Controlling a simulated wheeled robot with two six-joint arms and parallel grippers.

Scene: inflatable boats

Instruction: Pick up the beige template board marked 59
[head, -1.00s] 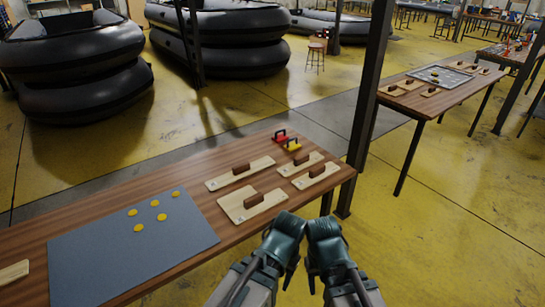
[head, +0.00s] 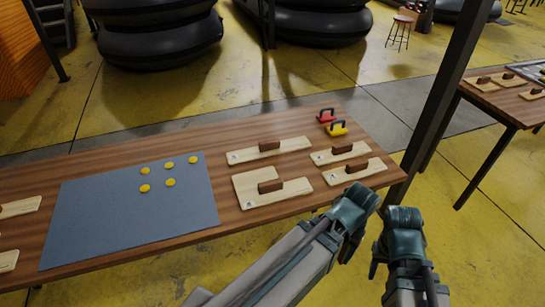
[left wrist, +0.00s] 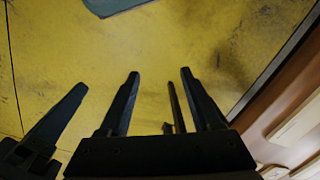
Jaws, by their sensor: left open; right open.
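Several beige template boards with brown handles lie on the wooden table in the head view. A long one (head: 243,155) is at the back and a stepped one (head: 252,183) is in front of it. Two smaller ones, a rear one (head: 321,158) and a front one (head: 333,177), lie to the right. Their marks are too small to read, so I cannot tell which is 59. My left gripper (head: 355,212) is at the table's front edge, near the front small board. My right gripper (head: 402,235) is to its right, off the table. In the left wrist view, my left gripper's fingers (left wrist: 160,78) are apart and empty.
The wooden table (head: 120,147) also holds a grey mat (head: 110,225) with yellow discs, and red (head: 326,117) and yellow (head: 337,129) handled items. A dark post (head: 440,100) stands beyond the table's right end. Another table (head: 500,105) is at right.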

